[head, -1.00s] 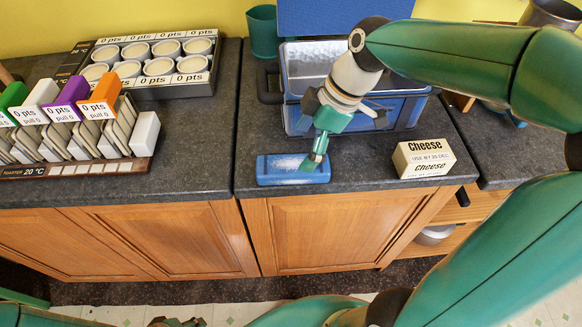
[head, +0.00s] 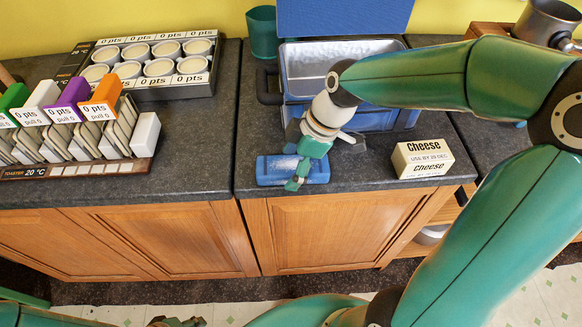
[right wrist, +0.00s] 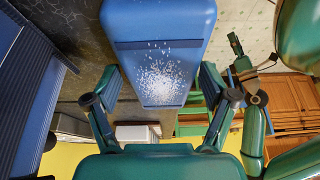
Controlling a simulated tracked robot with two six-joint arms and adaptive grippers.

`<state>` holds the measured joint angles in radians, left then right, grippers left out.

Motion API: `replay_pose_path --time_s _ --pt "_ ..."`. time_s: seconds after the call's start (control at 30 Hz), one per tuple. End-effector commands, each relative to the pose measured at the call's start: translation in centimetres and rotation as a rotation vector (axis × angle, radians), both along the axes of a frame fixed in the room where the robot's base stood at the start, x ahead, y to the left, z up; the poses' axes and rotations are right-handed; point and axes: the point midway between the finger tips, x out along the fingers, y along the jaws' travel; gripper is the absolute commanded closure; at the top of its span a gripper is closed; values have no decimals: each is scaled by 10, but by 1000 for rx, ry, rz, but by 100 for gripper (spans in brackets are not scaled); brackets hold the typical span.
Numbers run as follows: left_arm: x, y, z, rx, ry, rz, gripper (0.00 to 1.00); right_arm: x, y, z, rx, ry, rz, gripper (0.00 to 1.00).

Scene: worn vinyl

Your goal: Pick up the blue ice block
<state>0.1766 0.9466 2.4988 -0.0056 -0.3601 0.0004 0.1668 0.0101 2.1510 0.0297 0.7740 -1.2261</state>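The blue ice block (head: 275,170), frosted white on part of its face, lies on the dark counter in front of the blue cooler. In the right wrist view the block (right wrist: 160,60) sits between the two spread fingers of my right gripper (right wrist: 160,85). In the head view my right gripper (head: 297,170) points down over the block's right half and hides part of it. It is open; I cannot tell whether either finger touches the block. A bit of my left gripper (head: 178,322) shows at the bottom edge, and its opening is unclear.
The open blue cooler (head: 350,115) stands just behind the block. A cheese box (head: 422,160) is to its right. A toaster rack (head: 75,168) and a tray of white cups (head: 150,92) stand left. Bare counter lies left of the block.

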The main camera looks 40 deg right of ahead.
Motion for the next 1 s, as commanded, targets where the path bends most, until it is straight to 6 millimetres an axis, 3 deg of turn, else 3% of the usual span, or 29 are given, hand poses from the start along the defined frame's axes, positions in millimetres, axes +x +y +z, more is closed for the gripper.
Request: replay_pose_path --time_s 0.03,0.37,0.77,1.0 --pt "0 0 0 0 0 0 60 0 0 0 0 0 0 32" --pt "0 0 0 0 0 0 60 0 -1 0 0 0 -1 86" --pt "0 0 1 0 0 0 60 1 -1 7 0 -3 -2 87" --pt "0 0 2 0 0 0 60 1 -1 35 0 -6 -2 87"
